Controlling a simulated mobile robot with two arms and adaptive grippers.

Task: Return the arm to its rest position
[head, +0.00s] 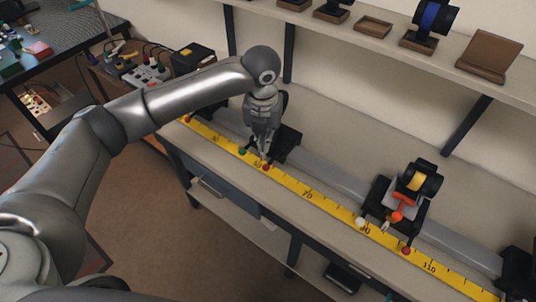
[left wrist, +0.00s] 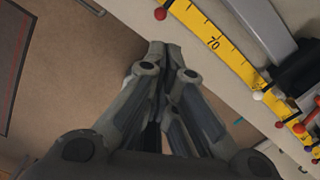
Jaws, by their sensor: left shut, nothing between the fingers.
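My left gripper (head: 265,155) is shut and empty. In the head view it hangs pointing down over the yellow measuring scale (head: 309,195), near a red ball (head: 266,167) and a green ball (head: 242,151). In the left wrist view the closed fingertips (left wrist: 157,48) show over the bench's front edge, with the scale (left wrist: 212,39) and a red ball (left wrist: 160,14) beyond them. I cannot tell from these views whether the fingers touch anything. My right gripper is not in view.
A grey rail (head: 330,177) runs along the bench behind the scale. A black carriage (head: 380,196) with a yellow-centred holder (head: 416,178) stands on it at the right. A shelf (head: 375,50) with several stands is above.

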